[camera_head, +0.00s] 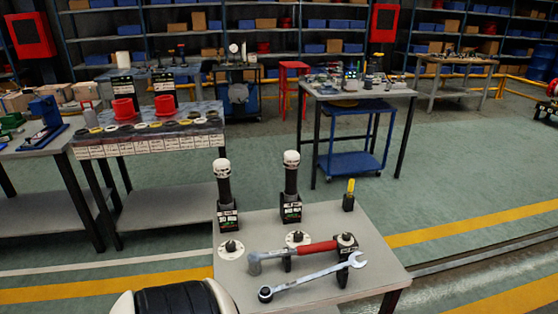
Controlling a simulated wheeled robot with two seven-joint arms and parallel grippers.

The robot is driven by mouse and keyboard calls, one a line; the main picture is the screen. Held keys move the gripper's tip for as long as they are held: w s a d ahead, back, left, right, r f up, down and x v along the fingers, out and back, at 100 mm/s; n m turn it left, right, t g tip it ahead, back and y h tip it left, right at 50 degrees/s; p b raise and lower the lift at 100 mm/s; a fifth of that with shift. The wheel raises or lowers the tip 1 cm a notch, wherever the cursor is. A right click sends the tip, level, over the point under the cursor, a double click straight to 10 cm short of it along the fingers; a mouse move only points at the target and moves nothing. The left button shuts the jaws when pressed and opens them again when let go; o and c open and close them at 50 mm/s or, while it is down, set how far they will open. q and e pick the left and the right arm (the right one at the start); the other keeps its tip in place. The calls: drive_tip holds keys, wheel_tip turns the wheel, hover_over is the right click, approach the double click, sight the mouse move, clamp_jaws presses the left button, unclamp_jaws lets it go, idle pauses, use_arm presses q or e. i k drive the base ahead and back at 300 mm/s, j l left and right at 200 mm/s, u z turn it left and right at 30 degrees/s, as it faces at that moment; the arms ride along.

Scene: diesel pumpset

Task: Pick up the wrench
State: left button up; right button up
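The wrench (314,277) is a long silver combination spanner lying slantwise near the front edge of the near grey table (235,283). Its ring end (265,293) is at the lower left, and its open jaw (356,260) is at the upper right, by a small black stand. A hammer with a red handle (316,247) lies just behind the wrench, roughly alongside it. Neither of my grippers shows in the head view.
Two black posts with white tops (222,168) (291,158) stand at the table's back. A small yellow-handled tool stands in a black holder (348,203). The table's right front area is mostly clear.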

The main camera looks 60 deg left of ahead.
sight(351, 262)
drive_tip(key=k+u, duration=0.1)
drive_tip(key=u, duration=1.35)
drive_tip(key=z, duration=1.35)
drive_tip(key=i+z, duration=0.2)
drive_tip(key=i, duration=0.35)
drive_tip(key=i+j+z, duration=0.1)
drive_tip(key=i+z, duration=0.15)
drive_tip(key=i, duration=0.35)
drive_tip(key=i+j+z, duration=0.2)
drive_tip(key=i, duration=0.35)
drive_tip(key=k, duration=1.15)
